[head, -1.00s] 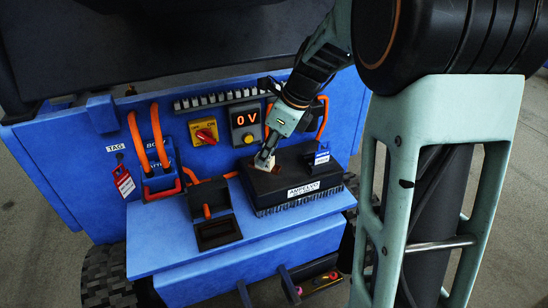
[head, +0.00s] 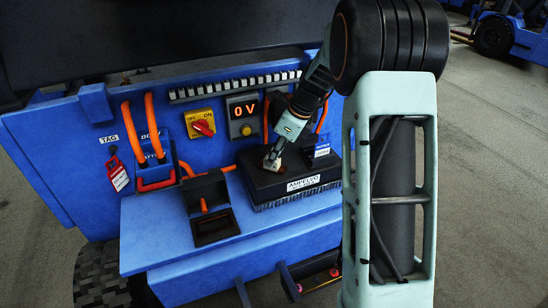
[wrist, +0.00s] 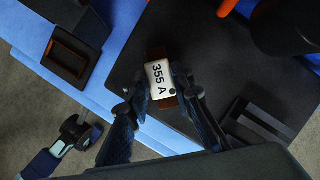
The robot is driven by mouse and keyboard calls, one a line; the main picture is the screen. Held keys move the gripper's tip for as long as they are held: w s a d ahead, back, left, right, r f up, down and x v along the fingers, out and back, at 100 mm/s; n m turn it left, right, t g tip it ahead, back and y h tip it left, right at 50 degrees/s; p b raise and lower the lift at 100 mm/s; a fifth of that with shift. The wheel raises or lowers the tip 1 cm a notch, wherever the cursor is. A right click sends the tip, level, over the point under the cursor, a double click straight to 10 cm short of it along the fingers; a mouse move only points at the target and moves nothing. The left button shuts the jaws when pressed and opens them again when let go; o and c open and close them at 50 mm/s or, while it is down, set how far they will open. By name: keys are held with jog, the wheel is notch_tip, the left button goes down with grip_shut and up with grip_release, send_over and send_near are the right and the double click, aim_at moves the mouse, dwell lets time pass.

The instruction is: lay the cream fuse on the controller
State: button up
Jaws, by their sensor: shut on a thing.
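The cream fuse (wrist: 159,76), marked 355 A and with brown ends, is between the two fingers of my gripper (wrist: 158,98) in the wrist view. My gripper is shut on it. The controller (head: 262,187) is the black box with a white label on the blue shelf. In the head view my gripper (head: 272,165) points down at the top of the controller, left of its middle. The black controller top (wrist: 205,50) lies beneath the fuse in the wrist view. I cannot tell whether the fuse touches it. In the head view my fingers mostly hide the fuse.
An open black box (head: 216,229) stands left of the controller. Orange cables (head: 140,130), a red switch (head: 202,128) and a 0 V display (head: 243,110) are behind. An open drawer (head: 312,279) is below.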

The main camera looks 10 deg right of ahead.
jog(key=shift+r, duration=0.1)
jog(key=o, duration=1)
jog(key=shift+c, duration=0.2)
jog(key=p+v, duration=0.3)
jog(key=v, duration=0.9)
jog(key=shift+p, duration=0.3)
